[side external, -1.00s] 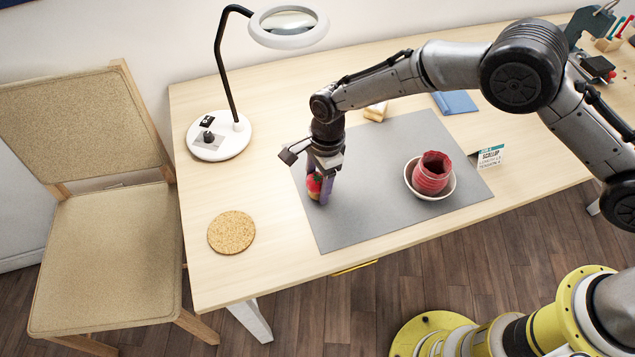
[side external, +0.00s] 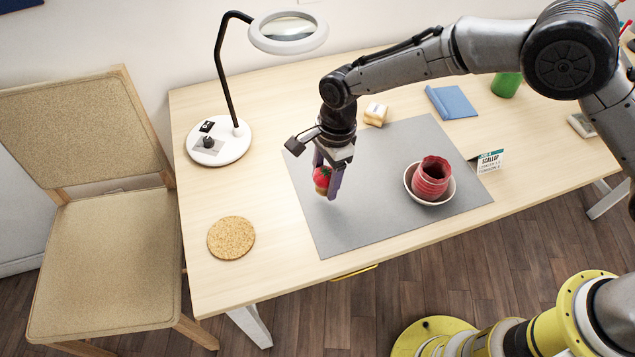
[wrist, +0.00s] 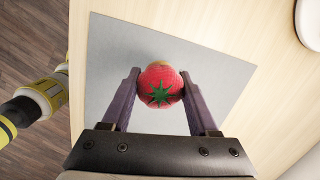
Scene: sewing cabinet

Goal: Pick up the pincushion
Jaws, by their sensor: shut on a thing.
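The pincushion (side external: 322,178) is a red tomato shape with a green star-shaped top. My gripper (side external: 328,184) is shut on it, with one purple finger on each side. The gripper points down and holds the pincushion above the grey mat (side external: 320,235), near the mat's left part. In the wrist view the pincushion (wrist: 160,86) sits between the two fingertips of my gripper (wrist: 160,88), its green star facing the camera. A finger hides part of it in the side view.
A red ribbed jar (side external: 431,180) stands in a white bowl (side external: 408,190) on the mat's right side. A cork coaster (side external: 231,238) lies front left, and a magnifier lamp (side external: 220,150) stands back left. A small tan block (side external: 376,114) and blue cloth (side external: 452,102) lie behind the mat.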

